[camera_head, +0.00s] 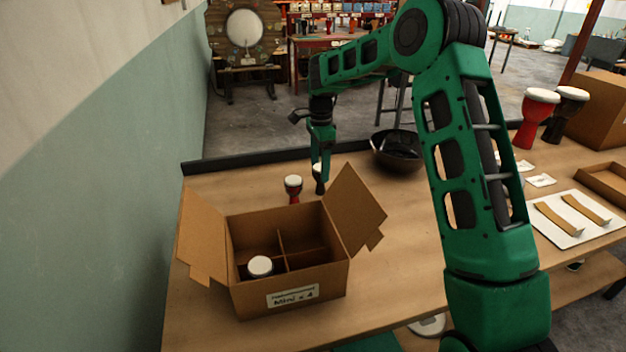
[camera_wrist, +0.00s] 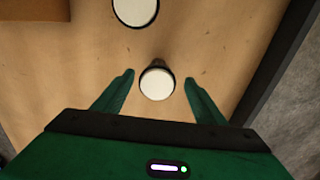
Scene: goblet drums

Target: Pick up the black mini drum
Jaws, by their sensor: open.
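The black mini drum (camera_head: 319,187) stands upright on the table behind the cardboard box, partly hidden by a finger. Its white head (camera_wrist: 157,84) lies between my fingertips in the wrist view. My gripper (camera_head: 321,170) is open, pointing down, with one finger on each side of the drum; I see no clear contact. A red mini drum (camera_head: 293,188) stands just to its left; a second white head (camera_wrist: 135,8) shows at the top of the wrist view.
The open, divided box (camera_head: 290,296), labelled Mini, holds a white-topped drum (camera_head: 260,266); its flaps stick up near my gripper. A black pan (camera_head: 398,152) lies right of the gripper. Larger red (camera_head: 536,112) and black (camera_head: 566,112) drums stand far right. The table's back edge has a dark raised rim.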

